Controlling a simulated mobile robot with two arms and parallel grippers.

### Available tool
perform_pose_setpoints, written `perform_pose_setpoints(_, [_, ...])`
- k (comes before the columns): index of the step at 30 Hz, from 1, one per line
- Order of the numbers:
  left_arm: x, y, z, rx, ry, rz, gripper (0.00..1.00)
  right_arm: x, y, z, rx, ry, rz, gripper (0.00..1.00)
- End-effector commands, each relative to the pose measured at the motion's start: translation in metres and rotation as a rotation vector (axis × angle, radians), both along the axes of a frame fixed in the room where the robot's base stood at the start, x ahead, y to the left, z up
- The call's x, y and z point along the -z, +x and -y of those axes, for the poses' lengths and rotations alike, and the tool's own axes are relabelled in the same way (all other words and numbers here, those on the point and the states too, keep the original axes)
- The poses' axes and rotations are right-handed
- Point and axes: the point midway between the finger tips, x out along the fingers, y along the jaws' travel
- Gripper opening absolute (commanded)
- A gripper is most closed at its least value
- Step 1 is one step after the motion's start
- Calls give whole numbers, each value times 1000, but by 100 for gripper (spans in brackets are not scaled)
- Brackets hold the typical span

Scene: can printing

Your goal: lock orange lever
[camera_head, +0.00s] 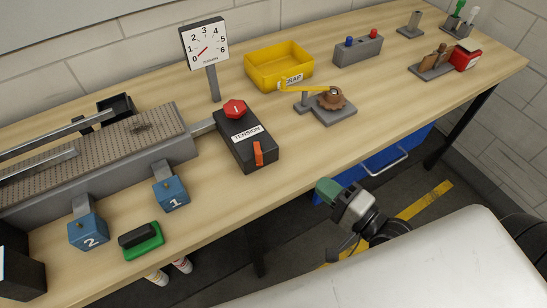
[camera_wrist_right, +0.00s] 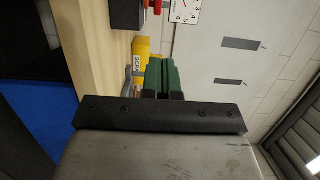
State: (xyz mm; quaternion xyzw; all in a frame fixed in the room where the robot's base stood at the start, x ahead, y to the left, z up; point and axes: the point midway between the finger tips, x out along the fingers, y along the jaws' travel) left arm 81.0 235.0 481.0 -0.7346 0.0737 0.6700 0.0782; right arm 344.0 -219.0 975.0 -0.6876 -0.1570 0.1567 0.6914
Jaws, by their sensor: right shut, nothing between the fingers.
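The orange lever (camera_head: 258,153) stands upright on the front end of the black box (camera_head: 246,147) marked TENSION. A red knob (camera_head: 235,109) sits at the box's back end. My right gripper (camera_head: 327,190), with green fingers, is off the table's front edge, to the right of the box and apart from it. In the right wrist view its green fingers (camera_wrist_right: 163,78) are together, with nothing between them. The black box shows partly at the top of that view (camera_wrist_right: 126,14). My left gripper is not in view.
A dial gauge (camera_head: 205,46) stands behind the box. A yellow SCRAP bin (camera_head: 279,68) and a brown gear fixture (camera_head: 332,100) with a yellow arm are to the right. Blue blocks (camera_head: 170,192) hang at the left. The tabletop before the gear fixture is clear.

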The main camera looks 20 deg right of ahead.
Motion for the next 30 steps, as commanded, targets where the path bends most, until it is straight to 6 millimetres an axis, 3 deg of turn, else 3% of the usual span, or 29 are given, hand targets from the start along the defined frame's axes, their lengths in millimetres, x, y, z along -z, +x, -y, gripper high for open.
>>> perform_pose_setpoints(10, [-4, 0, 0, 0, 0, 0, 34, -1, 11, -4, 4, -2, 4, 0])
perform_pose_setpoints(24, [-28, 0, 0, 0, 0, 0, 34, -3, 94, -44, 2, -3, 4, 0])
perform_pose_setpoints(30, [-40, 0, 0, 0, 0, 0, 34, -2, 101, -72, 2, -2, 0, 0])
